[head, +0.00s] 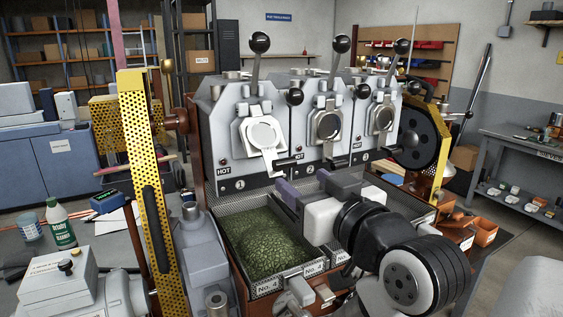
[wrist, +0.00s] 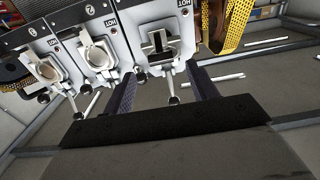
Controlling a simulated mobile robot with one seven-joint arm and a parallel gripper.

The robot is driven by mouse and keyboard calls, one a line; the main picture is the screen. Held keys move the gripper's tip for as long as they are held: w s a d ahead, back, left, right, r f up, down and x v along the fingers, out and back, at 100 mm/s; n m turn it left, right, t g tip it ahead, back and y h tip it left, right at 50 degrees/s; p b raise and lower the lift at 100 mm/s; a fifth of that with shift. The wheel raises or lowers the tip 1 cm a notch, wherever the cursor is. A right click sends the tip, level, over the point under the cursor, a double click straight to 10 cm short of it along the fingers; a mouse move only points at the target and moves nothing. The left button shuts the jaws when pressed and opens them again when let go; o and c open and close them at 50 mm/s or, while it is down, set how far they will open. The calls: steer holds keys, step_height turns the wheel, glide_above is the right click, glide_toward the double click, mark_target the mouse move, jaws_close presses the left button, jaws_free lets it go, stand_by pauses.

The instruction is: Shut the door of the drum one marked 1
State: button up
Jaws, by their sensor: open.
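The drum one door (head: 263,134) is a pale round plate on the left front of the roaster, above the mark 1 (head: 240,184). It stands out from the face, tilted, unlike the flush doors of drum two (head: 328,125) and drum three (head: 384,117). In the wrist view a dark opening (wrist: 158,42) shows at drum one. The door's handle (wrist: 172,90) ends in a dark knob. My gripper (head: 306,186) is open and empty, in front of and below the doors. In the wrist view my gripper (wrist: 163,76) frames the handle between its fingers; contact cannot be told.
A tray of green beans (head: 249,285) marked No. 4 lies below the drums. A yellow perforated guard (head: 143,200) stands left, and a dark wheel with a yellow guard (head: 421,140) right. Ball-topped levers (head: 259,43) rise above.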

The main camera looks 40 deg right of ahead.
mark_target(281, 165)
steer(key=p+x, duration=0.1)
steer(key=x, duration=0.8)
